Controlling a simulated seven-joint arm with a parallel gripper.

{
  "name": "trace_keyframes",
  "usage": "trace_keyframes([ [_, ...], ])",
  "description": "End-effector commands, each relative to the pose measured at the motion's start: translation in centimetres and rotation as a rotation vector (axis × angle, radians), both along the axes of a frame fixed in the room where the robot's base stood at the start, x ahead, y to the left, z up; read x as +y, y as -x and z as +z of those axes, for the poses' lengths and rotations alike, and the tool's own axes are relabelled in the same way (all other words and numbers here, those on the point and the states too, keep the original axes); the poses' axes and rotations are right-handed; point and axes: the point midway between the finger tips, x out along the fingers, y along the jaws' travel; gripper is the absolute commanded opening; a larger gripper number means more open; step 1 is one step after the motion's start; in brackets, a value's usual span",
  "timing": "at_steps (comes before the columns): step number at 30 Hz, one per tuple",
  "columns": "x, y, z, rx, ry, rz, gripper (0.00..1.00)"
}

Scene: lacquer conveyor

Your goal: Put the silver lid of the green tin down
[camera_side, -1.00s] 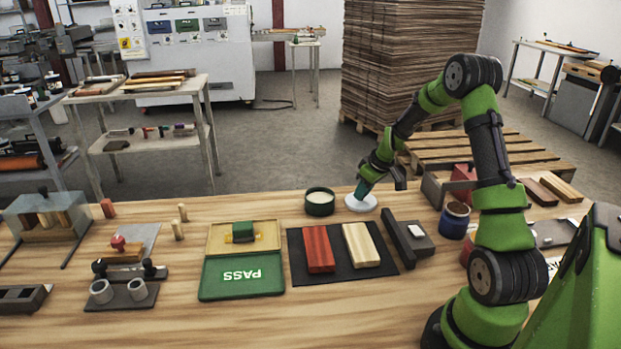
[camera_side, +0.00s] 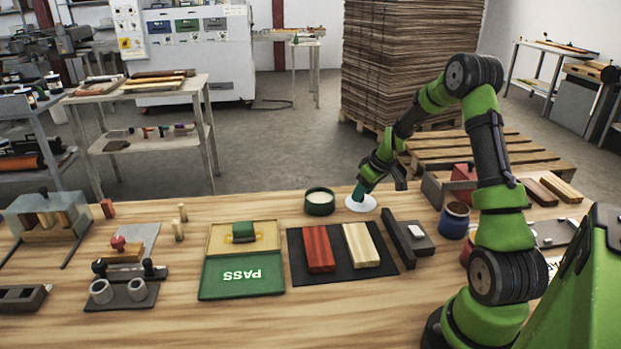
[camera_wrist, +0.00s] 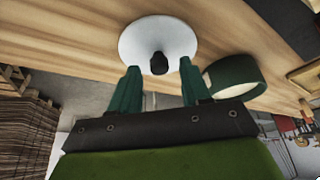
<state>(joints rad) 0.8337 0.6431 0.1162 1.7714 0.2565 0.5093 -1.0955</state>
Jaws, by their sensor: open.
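The silver lid (camera_side: 362,204) lies flat on the wooden table, just right of the green tin (camera_side: 320,203). In the wrist view the lid (camera_wrist: 140,42) is a pale disc with a dark knob (camera_wrist: 159,63) in its middle. The green tin stands open beside it, with pale contents, and also shows in the wrist view (camera_wrist: 236,83). My gripper (camera_wrist: 158,72) is open, its two green fingers on either side of the knob and apart from it. In the side view my gripper (camera_side: 361,190) is low over the lid.
A black mat (camera_side: 333,275) with a red block (camera_side: 318,248) and a pale block (camera_side: 361,244) lies in front of the lid. A dark blue can (camera_side: 454,221) and a grey tool (camera_side: 413,238) are to the right. A PASS tray (camera_side: 243,274) is to the left.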

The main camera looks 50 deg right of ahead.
Motion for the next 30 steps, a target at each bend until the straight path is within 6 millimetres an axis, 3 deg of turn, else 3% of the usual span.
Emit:
trace_keyframes([
  [12,0.3,3.2,7.9,-0.003,0.004,-0.002,0.47],
  [21,1.1,4.2,11.0,-0.003,0.001,0.000,0.47],
  [23,2.4,3.9,12.0,-0.009,0.001,-0.001,0.47],
  [26,6.8,3.4,14.7,-0.031,-0.005,-0.010,0.47],
  [30,15.7,4.2,18.9,-0.083,-0.041,-0.043,0.47],
])
